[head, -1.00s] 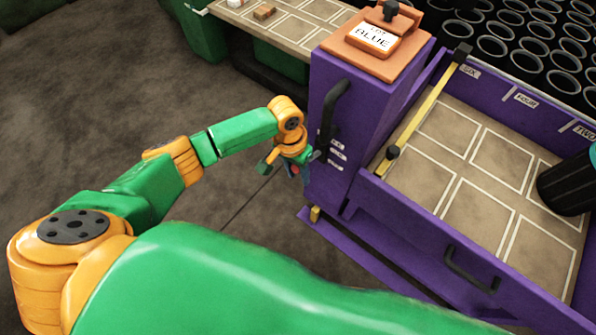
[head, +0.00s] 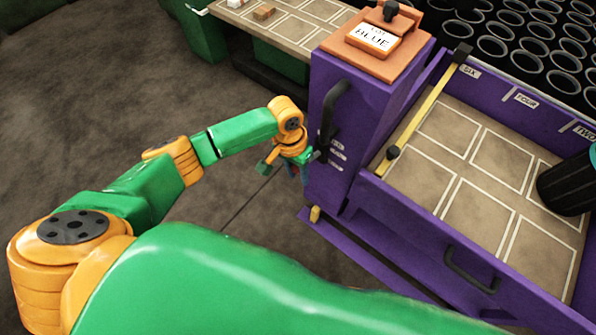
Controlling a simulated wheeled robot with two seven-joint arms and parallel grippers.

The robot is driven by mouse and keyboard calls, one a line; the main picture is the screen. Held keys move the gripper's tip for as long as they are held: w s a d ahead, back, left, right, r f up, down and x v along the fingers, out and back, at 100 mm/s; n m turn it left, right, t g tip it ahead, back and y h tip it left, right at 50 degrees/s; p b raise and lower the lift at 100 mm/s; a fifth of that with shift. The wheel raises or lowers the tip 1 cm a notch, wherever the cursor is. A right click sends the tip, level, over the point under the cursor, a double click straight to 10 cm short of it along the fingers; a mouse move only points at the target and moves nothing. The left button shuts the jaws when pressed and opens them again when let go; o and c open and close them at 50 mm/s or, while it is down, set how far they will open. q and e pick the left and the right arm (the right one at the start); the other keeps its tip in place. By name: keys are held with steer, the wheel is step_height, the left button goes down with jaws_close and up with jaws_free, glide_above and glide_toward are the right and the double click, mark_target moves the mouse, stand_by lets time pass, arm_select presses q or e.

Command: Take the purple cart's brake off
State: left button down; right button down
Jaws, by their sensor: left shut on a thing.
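The purple cart (head: 330,185) stands at the centre right, with a black upright handle (head: 333,110) on its near end panel and small white labels beside it. My left gripper (head: 300,172) is at the left edge of that panel, below the handle, pointing down. It is shut on a small part there that I take to be the cart's brake. The fingers hide most of this part, so its position cannot be read. My right gripper is not in view.
The cart's outlined tray (head: 455,165) has a yellow bar and a dark cup (head: 565,188). A green-sided table (head: 290,45) stands behind. Brown floor (head: 90,110) is clear at left.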

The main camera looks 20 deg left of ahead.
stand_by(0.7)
arm_select(q)
steer(key=shift+s+a+f+t+p, duration=0.1)
steer(key=shift+f+t+p, duration=0.15)
steer(key=shift+t+p, duration=0.2)
step_height(320, 180, down, 9)
steer(key=w+d+m+t+h+b, duration=0.1)
steer(key=t+h+b, duration=0.3)
steer(key=t+b, duration=0.4)
steer(key=shift+w+f+t, duration=0.15)
steer(key=shift+w+t, duration=0.65)
steer(key=shift+t, duration=0.25)
